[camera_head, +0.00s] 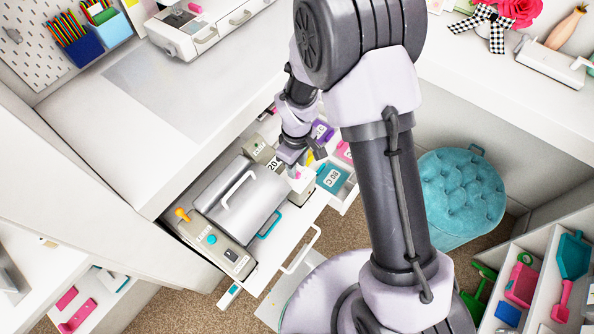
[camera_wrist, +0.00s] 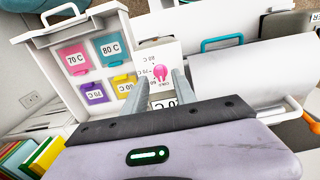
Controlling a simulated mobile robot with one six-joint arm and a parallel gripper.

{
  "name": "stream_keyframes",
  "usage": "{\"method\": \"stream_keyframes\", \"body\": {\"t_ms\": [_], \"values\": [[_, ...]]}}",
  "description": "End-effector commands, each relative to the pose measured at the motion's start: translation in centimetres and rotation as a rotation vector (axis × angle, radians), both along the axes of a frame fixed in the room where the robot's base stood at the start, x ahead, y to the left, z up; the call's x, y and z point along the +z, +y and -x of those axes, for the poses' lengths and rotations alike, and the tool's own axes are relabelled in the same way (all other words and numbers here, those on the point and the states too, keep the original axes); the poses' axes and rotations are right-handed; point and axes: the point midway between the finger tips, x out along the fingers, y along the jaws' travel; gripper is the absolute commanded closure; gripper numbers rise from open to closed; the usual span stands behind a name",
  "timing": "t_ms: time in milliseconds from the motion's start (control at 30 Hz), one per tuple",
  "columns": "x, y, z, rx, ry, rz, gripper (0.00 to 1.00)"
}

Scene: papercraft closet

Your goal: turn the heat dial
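The heat dial (camera_wrist: 161,73) is a pink knob on a white panel with small print beside it, in the wrist view. My gripper (camera_wrist: 160,78) is open, with one grey fingertip on each side of the knob. A gap seems to show between the knob and the fingers; whether either touches it I cannot tell. In the head view my gripper (camera_head: 294,160) is over the right end of the grey machine (camera_head: 207,184), and a bit of pink shows below it. A number display (camera_wrist: 163,103) is partly hidden by my gripper.
The machine sits on a pulled-out drawer with a white handle (camera_head: 301,250). Its other end has a teal knob (camera_head: 212,240) and an orange lever (camera_head: 183,214). A white tray of coloured temperature cards (camera_wrist: 75,59) is beside the panel. A teal stool (camera_head: 460,195) stands right.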

Motion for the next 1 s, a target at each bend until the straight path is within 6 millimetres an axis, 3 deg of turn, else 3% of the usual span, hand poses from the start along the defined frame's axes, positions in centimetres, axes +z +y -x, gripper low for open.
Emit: {"method": "stream_keyframes", "body": {"t_ms": [33, 200, 467, 667, 1000], "values": [[-1.0, 0.0, 0.0, -0.001, 0.001, 0.000, 0.67], [-2.1, 0.0, 0.0, -0.002, 0.000, 0.000, 0.67], [-2.2, 0.0, 0.0, -0.002, -0.001, -0.001, 0.67], [-2.2, 0.0, 0.0, -0.002, -0.001, -0.001, 1.00], [-2.2, 0.0, 0.0, -0.017, -0.001, -0.001, 1.00]]}}
